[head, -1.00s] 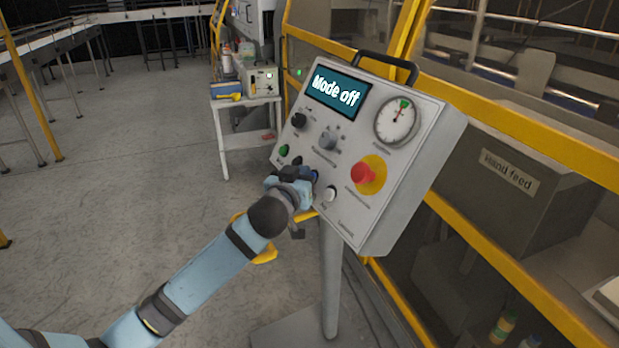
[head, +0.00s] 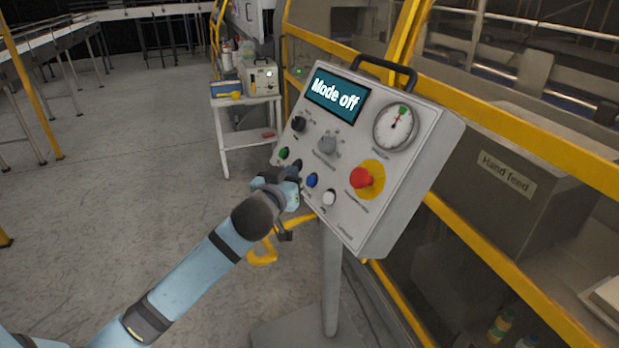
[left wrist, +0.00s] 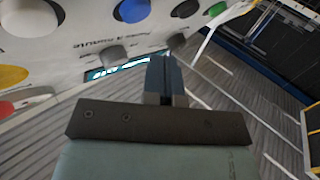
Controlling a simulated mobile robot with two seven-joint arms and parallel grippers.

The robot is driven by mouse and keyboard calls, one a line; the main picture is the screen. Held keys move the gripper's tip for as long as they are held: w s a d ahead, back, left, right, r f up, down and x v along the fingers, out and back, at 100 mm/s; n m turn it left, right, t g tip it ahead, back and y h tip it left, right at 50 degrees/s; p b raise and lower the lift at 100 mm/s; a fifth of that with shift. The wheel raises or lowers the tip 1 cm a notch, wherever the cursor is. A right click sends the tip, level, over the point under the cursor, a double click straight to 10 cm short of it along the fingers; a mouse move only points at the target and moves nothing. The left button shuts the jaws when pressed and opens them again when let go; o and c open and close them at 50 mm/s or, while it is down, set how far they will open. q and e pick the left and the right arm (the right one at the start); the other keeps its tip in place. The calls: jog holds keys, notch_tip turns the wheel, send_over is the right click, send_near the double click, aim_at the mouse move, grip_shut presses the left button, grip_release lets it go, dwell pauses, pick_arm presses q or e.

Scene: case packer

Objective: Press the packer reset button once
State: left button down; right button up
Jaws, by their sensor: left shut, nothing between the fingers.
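The packer's grey control panel (head: 345,222) stands tilted on a post, its display (head: 337,92) reading "Mode off". Along its lower left are a green button (head: 284,153), a dark button, a blue button (head: 312,180) and a white button (head: 329,198). Their small labels are not readable, so I cannot tell which is reset. My left gripper (head: 291,174) is shut and empty in front of the panel, near the dark and blue buttons; contact cannot be told. The left wrist view shows its closed fingers (left wrist: 165,66), the blue button (left wrist: 131,10) and the dark button (left wrist: 185,8). My right gripper is not in view.
A red mushroom button (head: 360,178) on a yellow plate, a grey knob (head: 327,144), a black knob (head: 298,124) and a gauge (head: 395,127) share the panel. A yellow-framed guard (head: 500,112) stands behind it.

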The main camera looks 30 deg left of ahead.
pick_arm(q)
jog(key=shift+s+a+r+p, duration=0.3)
jog(key=shift+s+a+r, duration=0.1)
jog(key=shift+s, duration=0.2)
jog(key=shift+s+a+r+p, duration=0.25)
jog(key=shift+s+r, duration=0.15)
jog(key=shift+s, duration=0.2)
